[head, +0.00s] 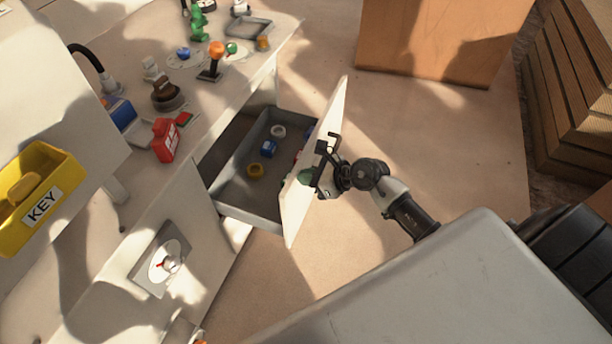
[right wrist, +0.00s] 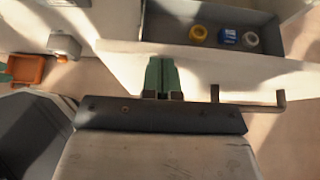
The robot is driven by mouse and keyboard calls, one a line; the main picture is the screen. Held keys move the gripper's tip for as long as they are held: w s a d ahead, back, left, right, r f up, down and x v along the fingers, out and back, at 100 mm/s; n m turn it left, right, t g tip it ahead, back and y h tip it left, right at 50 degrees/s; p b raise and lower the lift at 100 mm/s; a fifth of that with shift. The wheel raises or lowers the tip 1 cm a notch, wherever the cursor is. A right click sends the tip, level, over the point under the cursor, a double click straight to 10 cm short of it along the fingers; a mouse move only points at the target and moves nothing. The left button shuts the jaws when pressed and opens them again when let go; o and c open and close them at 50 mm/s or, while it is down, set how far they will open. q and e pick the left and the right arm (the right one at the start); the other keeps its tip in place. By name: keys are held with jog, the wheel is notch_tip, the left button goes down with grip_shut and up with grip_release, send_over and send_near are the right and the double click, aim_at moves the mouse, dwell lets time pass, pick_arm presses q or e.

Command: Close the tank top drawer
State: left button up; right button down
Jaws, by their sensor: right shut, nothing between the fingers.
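The drawer (head: 235,205) under the white bench stands pulled out, with a grey tray and a white front panel (head: 294,212). Inside are a blue block (head: 268,149), a yellow ring (head: 255,170) and a pale ring (head: 278,131). My right gripper (head: 305,177) has green fingertips, shut with nothing between them, at the outer face of the front panel. In the right wrist view the fingertips (right wrist: 162,77) point at the panel (right wrist: 205,78), left of its bar handle (right wrist: 252,107). I cannot tell whether they touch it.
The bench top (head: 225,95) above holds a red can (head: 165,140), an orange-topped lever (head: 216,52) and other small items. A yellow KEY bin (head: 60,175) is at left. A wooden box (head: 440,40) stands behind. The floor right of the drawer is clear.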

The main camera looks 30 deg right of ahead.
jog(key=shift+w+a, duration=0.2)
dwell(0.3)
jog(key=w+a, duration=0.5)
jog(key=w, duration=0.1)
jog(key=w+a+b, duration=0.1)
jog(key=w+a, duration=0.4)
jog(key=w, duration=0.1)
jog(key=w+a+b, duration=0.1)
jog(key=w+a, duration=0.5)
jog(key=shift+w, duration=0.35)
jog(key=shift+r+b, duration=0.15)
jog(key=shift+b, duration=0.15)
pick_arm(q)
jog(key=w+r, duration=0.6)
jog(key=r, duration=0.1)
jog(key=shift+a+t, duration=0.2)
jog(key=shift+t, duration=0.1)
pick_arm(e)
jog(key=shift+r, duration=0.2)
